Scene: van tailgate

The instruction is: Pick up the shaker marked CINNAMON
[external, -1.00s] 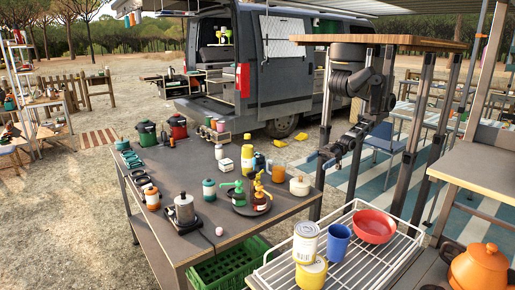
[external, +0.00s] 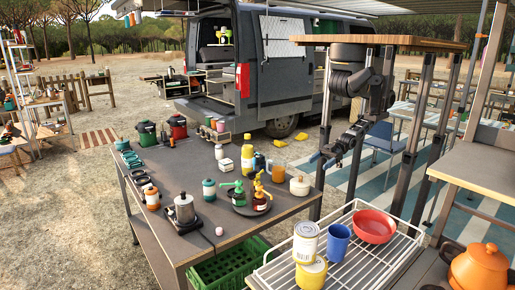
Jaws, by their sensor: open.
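No label reading CINNAMON is legible at this size, so I cannot tell which item is that shaker. Small jars and bottles stand on the dark table (external: 180,245), among them a teal-and-white jar (external: 209,190), an orange-and-white jar (external: 152,198), a white container with a yellow top (external: 225,166) and a yellow bottle (external: 247,158). My gripper (external: 320,160) is open and empty. It hangs in the air by the table's right end, to the right of the jars and apart from them.
A round dark tray (external: 249,207) holds green and yellow-orange figures. A silver pot (external: 185,210) stands at the front left and a cream lidded pot (external: 299,186) near the right edge. A wire rack (external: 345,262) with cans, a blue cup and a red bowl is in front.

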